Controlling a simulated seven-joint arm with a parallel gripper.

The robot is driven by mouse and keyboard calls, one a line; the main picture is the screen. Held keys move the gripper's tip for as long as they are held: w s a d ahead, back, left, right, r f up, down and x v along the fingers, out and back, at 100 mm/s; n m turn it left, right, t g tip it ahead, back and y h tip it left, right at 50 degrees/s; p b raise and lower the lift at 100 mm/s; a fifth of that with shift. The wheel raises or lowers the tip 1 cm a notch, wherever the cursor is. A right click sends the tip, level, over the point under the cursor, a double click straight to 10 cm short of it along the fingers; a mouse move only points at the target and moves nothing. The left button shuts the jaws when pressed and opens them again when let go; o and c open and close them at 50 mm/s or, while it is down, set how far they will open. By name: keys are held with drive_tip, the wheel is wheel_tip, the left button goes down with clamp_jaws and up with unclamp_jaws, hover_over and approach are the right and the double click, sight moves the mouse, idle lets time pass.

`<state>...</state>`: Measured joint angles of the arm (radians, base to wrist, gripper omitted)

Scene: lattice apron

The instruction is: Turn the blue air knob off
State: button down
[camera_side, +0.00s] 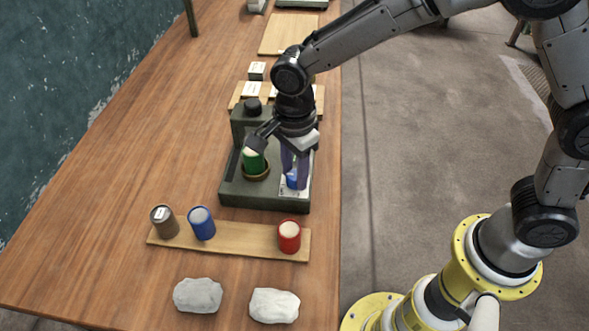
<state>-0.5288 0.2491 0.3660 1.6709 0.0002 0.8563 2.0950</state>
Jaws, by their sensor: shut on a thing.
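The blue air knob (292,183) sits on a pale plate (284,191) on the right side of a dark green machine (264,202). My gripper (294,175) points down over this plate, with its purple fingers shut on the blue knob. The fingers cover part of the knob, so its pointing direction cannot be told. A green cylinder (254,162) stands in a brass-coloured ring on the machine, left of my gripper.
In front of the machine, a wooden board (255,239) carries a brown can (164,221), a blue can (201,223) and a red can (289,236). Two pale stones (197,295) (274,305) lie nearer. Small white-topped blocks (257,70) stand behind. The table's left side is clear.

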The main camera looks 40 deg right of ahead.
sight(295, 175)
drive_tip(key=shift+r, duration=0.1)
idle(0.4)
drive_tip(key=shift+c, duration=2.2)
unclamp_jaws()
wheel_tip(295, 175, up, 14)
